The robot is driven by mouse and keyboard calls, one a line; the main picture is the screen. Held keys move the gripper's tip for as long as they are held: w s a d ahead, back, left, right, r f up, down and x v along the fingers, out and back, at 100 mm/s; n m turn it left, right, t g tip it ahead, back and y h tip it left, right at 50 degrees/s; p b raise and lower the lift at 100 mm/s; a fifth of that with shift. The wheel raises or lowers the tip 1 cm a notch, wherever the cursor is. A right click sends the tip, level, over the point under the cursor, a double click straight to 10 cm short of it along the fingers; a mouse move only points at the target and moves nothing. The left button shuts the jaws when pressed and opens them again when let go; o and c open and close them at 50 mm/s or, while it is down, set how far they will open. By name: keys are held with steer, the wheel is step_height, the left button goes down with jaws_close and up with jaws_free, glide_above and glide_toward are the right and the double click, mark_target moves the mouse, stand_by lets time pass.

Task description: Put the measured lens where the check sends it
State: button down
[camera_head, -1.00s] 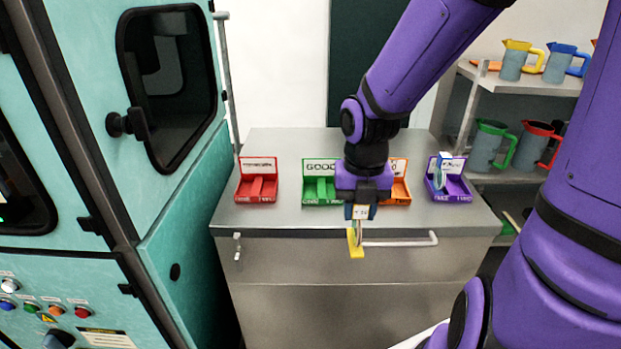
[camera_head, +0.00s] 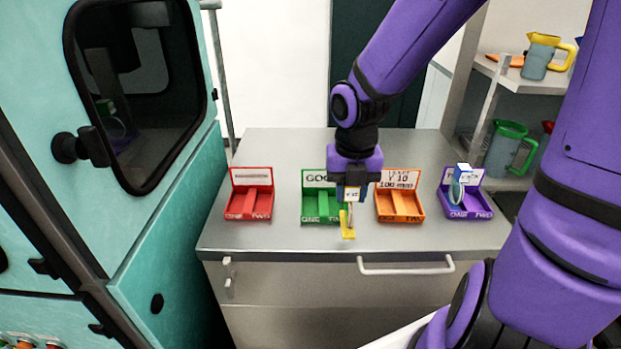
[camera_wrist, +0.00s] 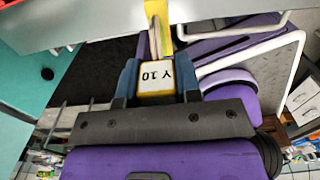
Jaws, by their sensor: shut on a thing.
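My gripper (camera_head: 351,194) is shut on a lens (camera_head: 347,232) with a yellow lower part and a white tag. The held lens hangs in front of the gap between a green tray (camera_head: 313,220) and an orange tray (camera_head: 403,219). The green sign is partly hidden by my gripper and seems to read "GOOD"; the orange sign shows "Y 10". A red tray (camera_head: 237,217) is at left. A purple tray (camera_head: 487,214) at right holds a blue-tagged lens (camera_head: 459,190).
The trays stand on a grey counter (camera_head: 270,150) with a handled drawer front (camera_head: 405,268). A teal machine (camera_head: 175,240) with a dark window is close on the left. A shelf (camera_head: 525,84) with coloured jugs is on the right. The counter behind the trays is clear.

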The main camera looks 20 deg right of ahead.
steer(key=shift+w+a+f, duration=0.5)
steer(key=shift+w+f, duration=0.3)
steer(key=shift+w, duration=1.4)
steer(key=shift+w+a+f, duration=0.5)
steer(key=shift+w+f, duration=0.3)
steer(key=shift+w, duration=1.35)
steer(key=shift+w+a+f, duration=0.5)
steer(key=shift+w+f, duration=0.3)
steer(key=shift+w, duration=1.4)
steer(key=shift+f, duration=0.1)
steer(key=c, duration=0.9)
jaws_free()
steer(key=shift+o, duration=0.5)
